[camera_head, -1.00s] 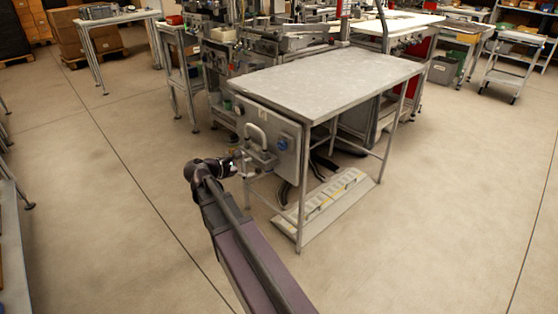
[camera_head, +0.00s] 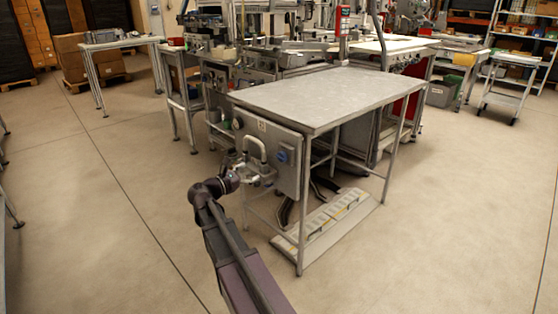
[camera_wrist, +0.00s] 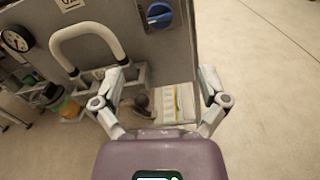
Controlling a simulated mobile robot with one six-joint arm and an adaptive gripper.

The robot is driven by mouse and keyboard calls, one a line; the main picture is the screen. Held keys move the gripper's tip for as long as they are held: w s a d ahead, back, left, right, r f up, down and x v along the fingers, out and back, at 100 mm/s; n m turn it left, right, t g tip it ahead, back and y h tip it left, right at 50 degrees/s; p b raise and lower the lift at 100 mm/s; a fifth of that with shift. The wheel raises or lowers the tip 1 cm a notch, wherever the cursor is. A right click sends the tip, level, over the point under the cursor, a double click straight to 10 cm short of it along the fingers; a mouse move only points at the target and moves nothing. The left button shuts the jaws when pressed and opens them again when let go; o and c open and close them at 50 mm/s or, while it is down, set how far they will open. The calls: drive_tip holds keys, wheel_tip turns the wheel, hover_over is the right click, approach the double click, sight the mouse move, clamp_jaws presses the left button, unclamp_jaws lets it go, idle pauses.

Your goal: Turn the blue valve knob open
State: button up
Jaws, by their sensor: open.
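The blue valve knob (camera_head: 284,155) is on the right part of a grey panel (camera_head: 279,180) at the end of the metal table. In the wrist view the round blue knob (camera_wrist: 159,15) is at the top, above and beyond my fingertips. My gripper (camera_wrist: 166,75) is open and empty, its two fingers spread apart. In the head view my gripper (camera_head: 252,172) is close in front of the panel, left of and a little below the knob. My gripper and the knob are apart.
A pale looped handle (camera_wrist: 88,42) sticks out left of the knob, close to my left finger. A round gauge (camera_wrist: 15,39) is farther left. The metal table (camera_head: 320,95) stands above the panel, with a low ramp-like plate (camera_head: 330,225) beneath. Floor on the right is clear.

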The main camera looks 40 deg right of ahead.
sight(278, 158)
drive_tip(key=shift+d, duration=0.1)
drive_tip(key=shift+w+d, duration=0.2)
drive_tip(key=shift+d, duration=2.05)
drive_tip(key=shift+w+d, duration=0.15)
drive_tip(key=shift+d, duration=2.1)
drive_tip(key=shift+w+d, duration=0.2)
drive_tip(key=shift+d, duration=2.05)
drive_tip(key=c, duration=1.1)
